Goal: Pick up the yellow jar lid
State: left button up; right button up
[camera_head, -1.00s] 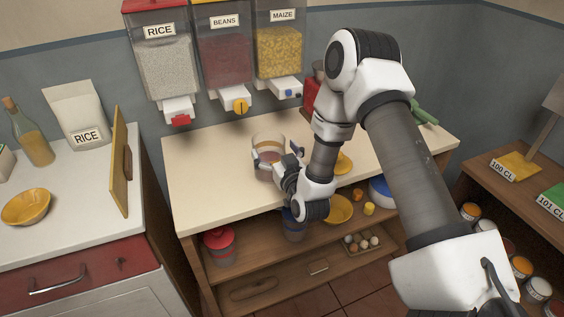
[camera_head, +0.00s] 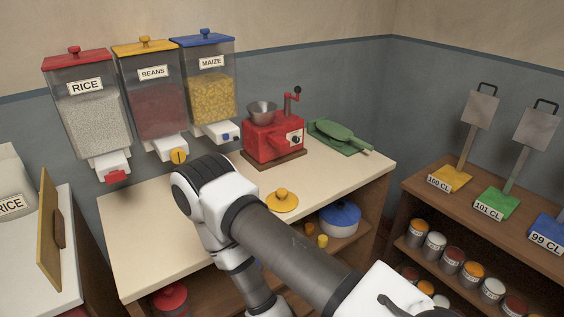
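The yellow jar lid (camera_head: 282,201), a round disc with a knob on top, lies on the cream counter (camera_head: 141,232) near its front edge, in the middle of the head view. My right arm comes in from the bottom right and passes just left of and in front of the lid. Its elbow is over the counter and its forearm goes down out of the bottom of the picture. My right gripper is out of sight. My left gripper is not in view. The glass jar seen earlier is not visible now.
A red grinder (camera_head: 273,137) stands behind the lid, with a green scoop (camera_head: 337,137) to its right. Rice (camera_head: 90,117), beans (camera_head: 154,102) and maize dispensers (camera_head: 210,88) hang on the wall. A blue-lidded pot (camera_head: 340,218) is on the shelf below. Counter right of the lid is clear.

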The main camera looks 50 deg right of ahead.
aim_at(282, 200)
jog(key=z, duration=1.05)
